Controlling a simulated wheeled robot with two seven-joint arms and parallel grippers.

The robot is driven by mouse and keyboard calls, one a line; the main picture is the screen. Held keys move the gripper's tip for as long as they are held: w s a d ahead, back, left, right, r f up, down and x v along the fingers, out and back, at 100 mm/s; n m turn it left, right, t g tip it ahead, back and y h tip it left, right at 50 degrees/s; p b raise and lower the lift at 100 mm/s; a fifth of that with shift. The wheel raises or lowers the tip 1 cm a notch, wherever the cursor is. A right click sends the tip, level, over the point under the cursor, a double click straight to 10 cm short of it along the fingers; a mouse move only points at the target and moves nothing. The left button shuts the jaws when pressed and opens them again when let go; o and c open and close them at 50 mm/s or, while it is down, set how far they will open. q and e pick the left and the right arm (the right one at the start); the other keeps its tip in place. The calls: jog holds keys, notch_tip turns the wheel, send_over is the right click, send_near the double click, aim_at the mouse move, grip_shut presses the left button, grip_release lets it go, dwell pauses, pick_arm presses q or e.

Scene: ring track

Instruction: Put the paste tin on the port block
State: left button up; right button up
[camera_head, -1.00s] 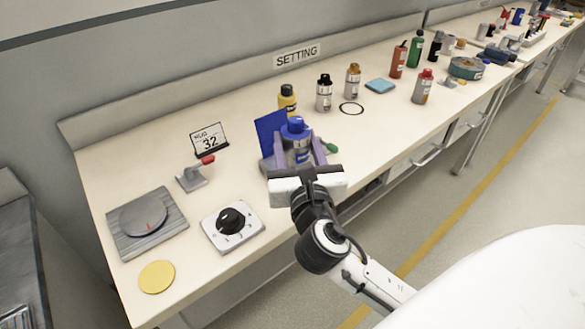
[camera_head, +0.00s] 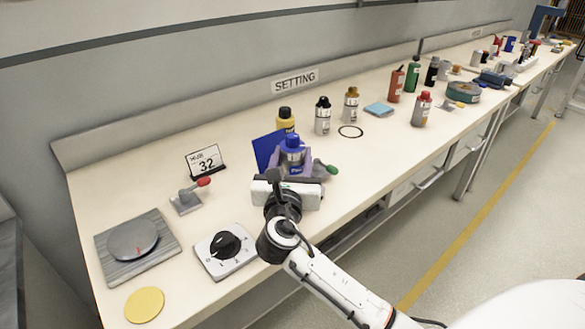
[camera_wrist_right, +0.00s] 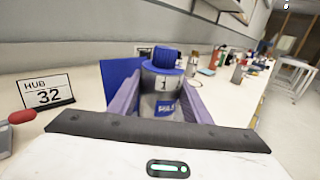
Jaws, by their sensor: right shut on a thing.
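My right gripper (camera_head: 291,168) is shut on a grey bottle-like container with a blue cap (camera_head: 292,143). The container is upright between the purple fingers; its base is hidden by the gripper. In the wrist view the container (camera_wrist_right: 163,80) shows a "1" and a blue label whose small print I cannot read. I cannot tell whether it is the paste tin. A flat round teal tin (camera_head: 463,92) stands far along the bench at the right. I cannot pick out the port block with certainty. My left gripper is not in view.
A blue panel (camera_head: 266,150) stands behind the held container, and a green-ended item (camera_head: 331,169) lies right of it. A dial plate (camera_head: 225,248), red-handled lever (camera_head: 188,199) and round-topped plate (camera_head: 134,242) are at left.

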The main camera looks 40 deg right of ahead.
jog(key=shift+f, duration=1.35)
jog(key=o, duration=1.2)
jog(key=shift+c, duration=0.2)
jog(key=shift+s+a+r, duration=0.1)
jog(key=shift+r, duration=0.05)
jog(key=v, duration=1.1)
jog(key=shift+s+a, duration=0.25)
jog(key=shift+s, duration=0.05)
